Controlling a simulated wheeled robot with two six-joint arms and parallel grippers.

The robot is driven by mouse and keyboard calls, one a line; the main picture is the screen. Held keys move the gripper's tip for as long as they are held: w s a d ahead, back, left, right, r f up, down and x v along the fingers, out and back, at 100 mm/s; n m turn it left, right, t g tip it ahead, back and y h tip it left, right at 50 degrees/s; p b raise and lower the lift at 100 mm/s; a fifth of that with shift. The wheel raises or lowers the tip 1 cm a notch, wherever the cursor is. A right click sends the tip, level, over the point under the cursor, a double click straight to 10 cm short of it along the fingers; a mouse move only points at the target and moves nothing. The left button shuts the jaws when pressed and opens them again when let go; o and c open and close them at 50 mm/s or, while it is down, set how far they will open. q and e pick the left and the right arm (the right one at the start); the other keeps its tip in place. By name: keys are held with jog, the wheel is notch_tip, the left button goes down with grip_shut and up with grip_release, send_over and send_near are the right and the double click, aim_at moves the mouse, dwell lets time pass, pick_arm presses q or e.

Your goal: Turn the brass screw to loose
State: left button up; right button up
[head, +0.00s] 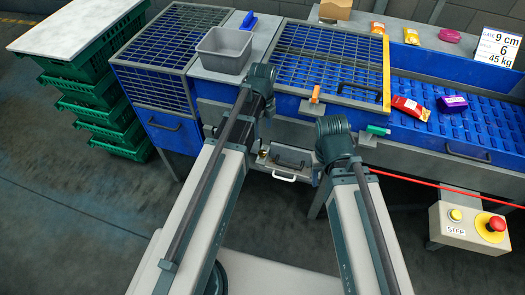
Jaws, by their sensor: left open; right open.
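A small brass-coloured part (262,154), which looks like the brass screw, shows at the left end of a small grey panel under the machine. The panel has a dark handle and a white handle (284,178). My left gripper (266,112) is above and near the brass part, at the machine's front edge. My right gripper (324,168) is to the right of the panel. Both are open and hold nothing that I can see. My arm links largely hide the fingers. The screw's head is too small to make out.
A grey bin (222,50) stands at the back left, green crates (95,95) at far left. A red cord (430,183) runs right, above a button box (468,227).

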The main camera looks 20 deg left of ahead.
aim_at(262, 153)
pick_arm(q)
notch_tip(262, 153, down, 13)
jog(key=b, duration=1.2)
jog(key=shift+f+b, duration=0.1)
jog(key=shift+b, duration=0.3)
grip_shut()
